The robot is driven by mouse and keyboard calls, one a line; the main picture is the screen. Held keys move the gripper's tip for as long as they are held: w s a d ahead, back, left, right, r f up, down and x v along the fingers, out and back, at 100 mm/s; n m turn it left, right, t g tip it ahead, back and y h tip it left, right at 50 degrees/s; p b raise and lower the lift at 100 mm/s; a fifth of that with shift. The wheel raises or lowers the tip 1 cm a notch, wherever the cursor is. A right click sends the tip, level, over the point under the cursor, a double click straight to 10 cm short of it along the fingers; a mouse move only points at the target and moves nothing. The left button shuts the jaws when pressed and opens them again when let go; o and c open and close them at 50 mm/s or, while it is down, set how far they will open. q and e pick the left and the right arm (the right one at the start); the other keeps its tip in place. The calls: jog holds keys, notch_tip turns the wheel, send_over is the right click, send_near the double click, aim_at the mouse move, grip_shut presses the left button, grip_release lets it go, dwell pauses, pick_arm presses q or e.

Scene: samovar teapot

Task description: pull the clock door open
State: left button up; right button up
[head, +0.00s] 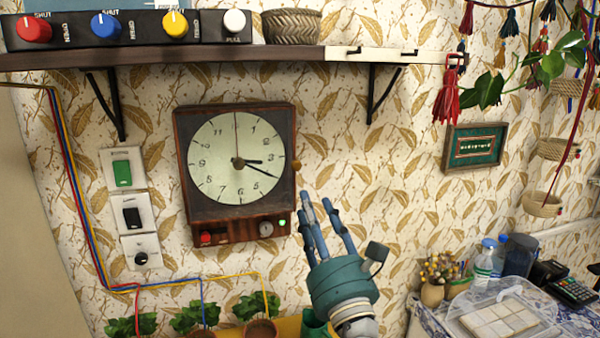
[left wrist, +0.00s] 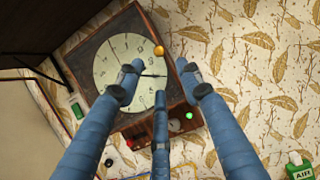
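The wall clock (head: 238,205) has a brown wooden case and a pale round dial (head: 220,180) behind its front door (head: 187,118), which looks closed. A small brass knob (head: 297,165) sits on the door's right edge. My left gripper (head: 322,205) is below and to the right of the knob, with its blue fingers pointing up and spread apart, holding nothing. In the left wrist view the knob (left wrist: 158,50) shows beyond the fingertips, between the two outer fingers, apart from them as far as I can tell. The fingers hide part of the clock there. My right gripper is not in view.
A shelf (head: 220,60) with coloured knobs and a basket (head: 292,26) runs above the clock. Switches (head: 123,172) are on the wall to its left. Potted plants (head: 258,305) stand below. The wall right of the clock is clear up to a small framed picture (head: 475,148).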

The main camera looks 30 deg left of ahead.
aim_at(297, 167)
pick_arm(q)
jog(key=p+x, duration=0.4)
jog(key=x, duration=0.5)
jog(key=shift+a+r, duration=0.15)
jog(key=shift+r, duration=0.15)
jog(key=shift+w+a+r, duration=0.15)
jog(key=shift+w+a, duration=0.35)
jog(key=shift+w, duration=0.05)
jog(key=shift+c, duration=0.5)
grip_shut()
